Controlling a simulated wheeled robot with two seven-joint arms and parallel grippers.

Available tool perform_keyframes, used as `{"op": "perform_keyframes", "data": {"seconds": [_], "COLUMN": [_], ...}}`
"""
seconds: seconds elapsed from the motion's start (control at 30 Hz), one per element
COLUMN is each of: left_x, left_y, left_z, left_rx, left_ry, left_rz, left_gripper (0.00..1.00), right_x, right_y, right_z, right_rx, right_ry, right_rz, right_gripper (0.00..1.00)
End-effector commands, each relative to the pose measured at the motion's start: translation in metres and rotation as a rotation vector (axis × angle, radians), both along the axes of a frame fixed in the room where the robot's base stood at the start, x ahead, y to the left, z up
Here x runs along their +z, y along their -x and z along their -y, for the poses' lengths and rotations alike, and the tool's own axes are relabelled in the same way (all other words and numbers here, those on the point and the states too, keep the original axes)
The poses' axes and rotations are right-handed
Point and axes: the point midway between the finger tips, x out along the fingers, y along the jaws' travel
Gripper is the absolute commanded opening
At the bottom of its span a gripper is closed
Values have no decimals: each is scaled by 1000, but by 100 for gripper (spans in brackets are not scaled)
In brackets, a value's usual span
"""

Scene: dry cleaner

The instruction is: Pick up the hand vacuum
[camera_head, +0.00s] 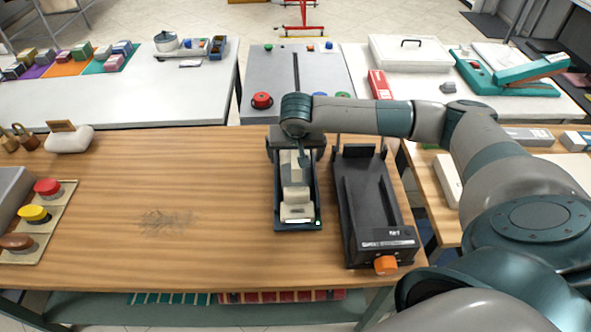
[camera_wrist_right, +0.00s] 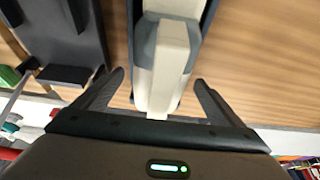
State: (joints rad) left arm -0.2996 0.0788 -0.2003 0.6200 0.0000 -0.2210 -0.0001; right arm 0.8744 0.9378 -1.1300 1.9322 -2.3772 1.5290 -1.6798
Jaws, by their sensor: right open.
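The hand vacuum (camera_head: 295,192) is cream and grey. It lies lengthwise in a narrow dark blue tray (camera_head: 317,212) on the wooden table. My right gripper (camera_head: 298,158) is over the vacuum's far end and partly hides it. In the right wrist view the vacuum (camera_wrist_right: 165,62) runs between the two dark fingers of the open right gripper (camera_wrist_right: 159,82). A gap shows on each side, and the fingers do not appear to touch it. My left gripper is not in view.
A black dock (camera_head: 365,195) with an orange knob (camera_head: 386,264) stands close to the tray's right. Red, yellow and brown knobs (camera_head: 35,213) are at the table's left, and a white object (camera_head: 69,140) is at its back left. The table's middle is clear apart from dark fibres (camera_head: 167,221).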

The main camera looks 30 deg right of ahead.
Motion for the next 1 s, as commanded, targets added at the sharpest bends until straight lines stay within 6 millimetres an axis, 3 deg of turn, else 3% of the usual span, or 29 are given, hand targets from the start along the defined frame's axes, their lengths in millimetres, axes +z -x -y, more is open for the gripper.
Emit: {"op": "perform_keyframes", "data": {"seconds": [0.37, 0.73, 1.0], "left_x": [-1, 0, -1], "left_y": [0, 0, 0], "left_z": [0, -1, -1], "left_rx": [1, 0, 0], "left_ry": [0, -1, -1], "left_rz": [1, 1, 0], "left_gripper": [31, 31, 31], "right_x": [0, 0, 3], "right_y": [0, 0, -1], "right_z": [0, 0, 0], "right_rx": [0, 0, 0], "right_ry": [0, 0, 0], "right_rz": [0, 0, 4], "right_gripper": [91, 6, 6]}}
